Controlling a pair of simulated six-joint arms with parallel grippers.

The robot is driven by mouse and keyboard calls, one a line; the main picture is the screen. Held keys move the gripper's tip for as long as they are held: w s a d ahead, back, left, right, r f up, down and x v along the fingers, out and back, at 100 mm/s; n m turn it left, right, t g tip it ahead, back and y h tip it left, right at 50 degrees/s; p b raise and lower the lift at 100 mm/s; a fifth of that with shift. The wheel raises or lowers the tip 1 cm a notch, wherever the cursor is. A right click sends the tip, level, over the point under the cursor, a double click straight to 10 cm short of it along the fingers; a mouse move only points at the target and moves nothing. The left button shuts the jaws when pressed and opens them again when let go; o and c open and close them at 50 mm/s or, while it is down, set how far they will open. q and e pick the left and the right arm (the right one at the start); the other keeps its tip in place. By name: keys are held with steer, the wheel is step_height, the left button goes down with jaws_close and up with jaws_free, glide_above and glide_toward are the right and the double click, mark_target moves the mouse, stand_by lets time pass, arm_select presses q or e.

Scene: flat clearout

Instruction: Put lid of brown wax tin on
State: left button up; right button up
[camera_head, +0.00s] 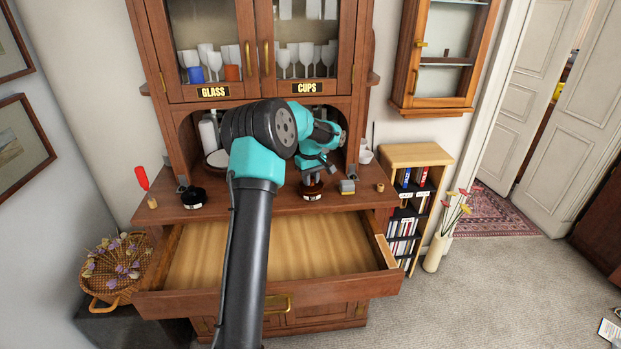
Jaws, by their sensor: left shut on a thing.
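The brown wax tin (312,195), dark and round with a pale label, stands on the cabinet's worktop, right of the middle. My left gripper (312,181) points down right over the tin. It is shut on what looks like the tin's dark lid, at or just above the tin's top. The fingers hide most of the lid, and I cannot tell whether it is seated on the tin. My right gripper is not in view.
A black tin (193,198) and a red-handled screwdriver (142,179) are on the worktop's left. A small grey-yellow block (347,187) and a cork-like piece (380,187) are right of the brown tin. An empty open drawer (275,295) juts out below.

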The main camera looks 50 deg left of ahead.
arm_select(q)
steer(key=shift+f, duration=0.2)
steer(key=o, duration=1)
step_height(320, 180, up, 18)
steer(key=shift+f, duration=0.25)
stand_by(0.7)
